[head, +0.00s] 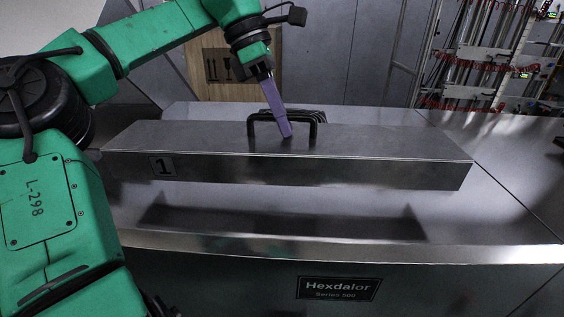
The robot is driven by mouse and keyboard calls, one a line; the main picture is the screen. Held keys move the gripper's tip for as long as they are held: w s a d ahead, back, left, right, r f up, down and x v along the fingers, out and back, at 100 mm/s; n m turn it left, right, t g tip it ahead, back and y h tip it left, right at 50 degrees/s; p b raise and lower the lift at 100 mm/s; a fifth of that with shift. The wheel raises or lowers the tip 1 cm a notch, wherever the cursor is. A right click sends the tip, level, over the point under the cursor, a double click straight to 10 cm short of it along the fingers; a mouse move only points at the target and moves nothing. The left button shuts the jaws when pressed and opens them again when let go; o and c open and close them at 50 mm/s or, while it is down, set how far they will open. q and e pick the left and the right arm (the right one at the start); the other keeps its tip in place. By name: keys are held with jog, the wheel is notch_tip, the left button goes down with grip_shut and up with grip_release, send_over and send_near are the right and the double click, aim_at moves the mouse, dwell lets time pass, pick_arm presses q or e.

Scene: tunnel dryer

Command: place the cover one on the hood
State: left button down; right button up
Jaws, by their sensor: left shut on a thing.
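The cover one (330,174) is a long grey metal cover marked "1", with a black handle (313,134) on top. It appears to hang above the hood, with a dark shadow below it. My left gripper (284,132) has purple fingers and is shut on the cover's handle. The hood (480,228) is the metal surface below and around the cover, with a plate reading "Hexdalor Series 500" on its front. My right gripper is not in view.
Racks with red fittings and cables (480,70) stand at the back right. The hood's right side is clear.

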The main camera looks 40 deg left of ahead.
aim_at(295, 138)
pick_arm(q)
jog(key=x, duration=0.2)
jog(key=w+x, duration=0.1)
jog(key=x, duration=0.2)
jog(key=shift+a, duration=0.2)
jog(key=shift+s+a+f, duration=0.25)
jog(key=shift+a+f, duration=0.05)
jog(key=shift+f, duration=0.1)
jog(key=shift+s+a+f, duration=0.2)
jog(key=shift+a+f, duration=0.05)
jog(key=shift+f, duration=0.2)
jog(key=c, duration=1)
grip_release()
jog(key=shift+w+d, duration=0.1)
jog(key=shift+d, duration=0.1)
jog(key=shift+c, duration=0.2)
jog(key=shift+o, duration=0.9)
jog(key=shift+d, duration=0.1)
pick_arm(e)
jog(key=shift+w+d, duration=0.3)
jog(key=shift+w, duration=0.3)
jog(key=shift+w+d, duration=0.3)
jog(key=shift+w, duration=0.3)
